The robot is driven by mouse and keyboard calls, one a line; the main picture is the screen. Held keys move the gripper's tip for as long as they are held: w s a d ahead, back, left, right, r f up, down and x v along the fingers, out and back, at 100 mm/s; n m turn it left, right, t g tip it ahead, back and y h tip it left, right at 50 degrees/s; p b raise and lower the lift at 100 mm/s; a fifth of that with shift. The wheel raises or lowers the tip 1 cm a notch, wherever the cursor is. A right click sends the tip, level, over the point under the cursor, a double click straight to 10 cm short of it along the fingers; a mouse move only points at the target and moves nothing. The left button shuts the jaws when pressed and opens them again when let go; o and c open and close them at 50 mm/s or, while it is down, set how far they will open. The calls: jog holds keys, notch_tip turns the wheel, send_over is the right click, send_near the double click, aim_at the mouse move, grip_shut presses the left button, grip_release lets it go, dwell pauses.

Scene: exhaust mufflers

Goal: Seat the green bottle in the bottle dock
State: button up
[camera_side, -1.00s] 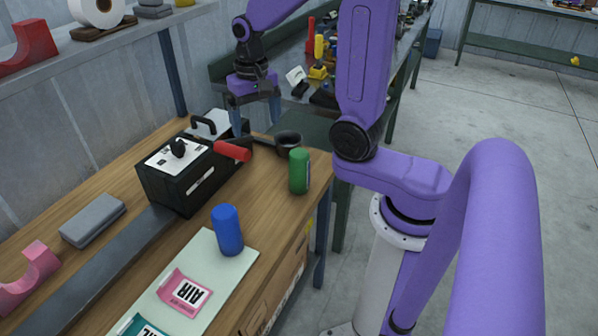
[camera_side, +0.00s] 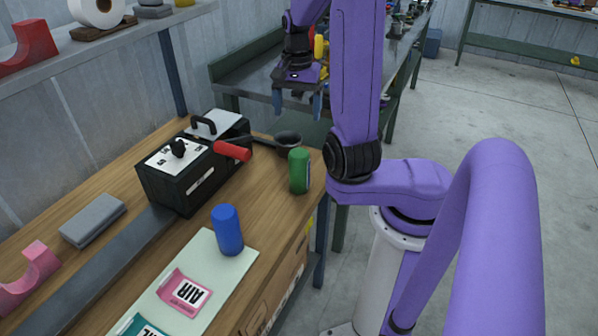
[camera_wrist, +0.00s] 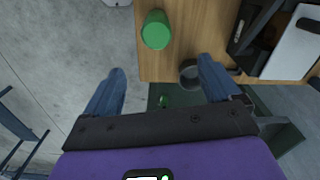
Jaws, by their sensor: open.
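The green bottle (camera_side: 299,171) stands upright on the wooden bench near its right edge. It also shows from above in the wrist view (camera_wrist: 156,30). A dark round cup (camera_side: 288,140), which looks like the bottle dock, sits just behind it at the bench's far corner. In the wrist view the cup (camera_wrist: 189,74) is beside my right-hand finger, and its inside looks empty. My gripper (camera_side: 297,103) is open and empty, above and behind the cup and apart from the bottle. In the wrist view my gripper (camera_wrist: 162,70) has its fingers spread wide.
A black box (camera_side: 190,170) with a red handle (camera_side: 232,151) stands left of the bottle. A blue can (camera_side: 227,230) stands on a pale mat (camera_side: 225,263) in front, with labelled cards. A grey block (camera_side: 93,220) lies further left. Bench space around the bottle is clear.

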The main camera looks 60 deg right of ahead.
aim_at(298, 151)
notch_tip(298, 151, down, 12)
jog(key=shift+s+f, duration=0.1)
jog(key=shift+s+a+f, duration=0.1)
jog(key=shift+s+f, duration=0.05)
jog(key=shift+f, duration=1.15)
jog(key=shift+s+a+f, duration=0.1)
jog(key=shift+f, duration=1.15)
jog(key=c, duration=1.2)
